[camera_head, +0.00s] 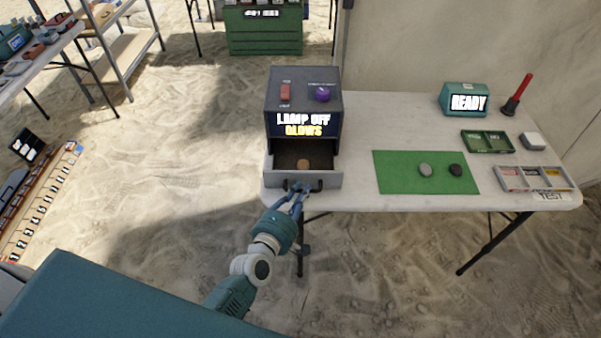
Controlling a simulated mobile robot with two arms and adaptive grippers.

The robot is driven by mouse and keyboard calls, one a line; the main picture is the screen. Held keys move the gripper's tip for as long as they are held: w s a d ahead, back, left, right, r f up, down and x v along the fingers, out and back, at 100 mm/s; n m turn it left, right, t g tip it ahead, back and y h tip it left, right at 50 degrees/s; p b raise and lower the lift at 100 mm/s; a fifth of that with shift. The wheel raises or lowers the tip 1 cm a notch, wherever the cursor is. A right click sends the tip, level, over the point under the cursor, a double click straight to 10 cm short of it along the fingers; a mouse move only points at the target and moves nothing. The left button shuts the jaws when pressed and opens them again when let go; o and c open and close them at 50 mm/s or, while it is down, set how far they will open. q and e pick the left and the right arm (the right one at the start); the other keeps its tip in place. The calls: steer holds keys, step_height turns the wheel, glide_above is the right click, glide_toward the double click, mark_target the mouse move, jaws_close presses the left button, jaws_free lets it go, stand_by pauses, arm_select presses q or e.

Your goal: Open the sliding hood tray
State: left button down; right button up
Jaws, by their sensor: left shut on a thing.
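The hood (304,92) is a dark grey box at the left end of the white table. It has a red switch (285,91) and a purple knob (322,94) on top, and its front display reads "LAMP OFF" and "GLOWS". Its sliding tray (329,179) is pulled out toward me, with a small brown stone (303,164) in it. My left gripper (299,189) is at the tray's front, shut on the dark tray handle (316,185). The fingertips are small and partly merge with the handle. My right gripper is not in view.
A green mat (393,181) holds a grey stone (425,169) and a dark stone (456,170). Right of it are a green divided tray (487,132), a grey sorting tray (505,185), a READY display (467,87) and a red-handled tool (518,92). Sandy floor lies in front.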

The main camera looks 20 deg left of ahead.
arm_select(q)
steer(key=shift+s+d, duration=0.25)
steer(key=shift+s, duration=0.6)
steer(key=shift+s+d, duration=0.2)
steer(key=shift+s, duration=0.65)
steer(key=c, duration=1.7)
jaws_free()
steer(key=shift+o, duration=0.2)
steer(key=shift+s, duration=0.1)
steer(key=v, duration=1.1)
steer(key=shift+s, duration=0.4)
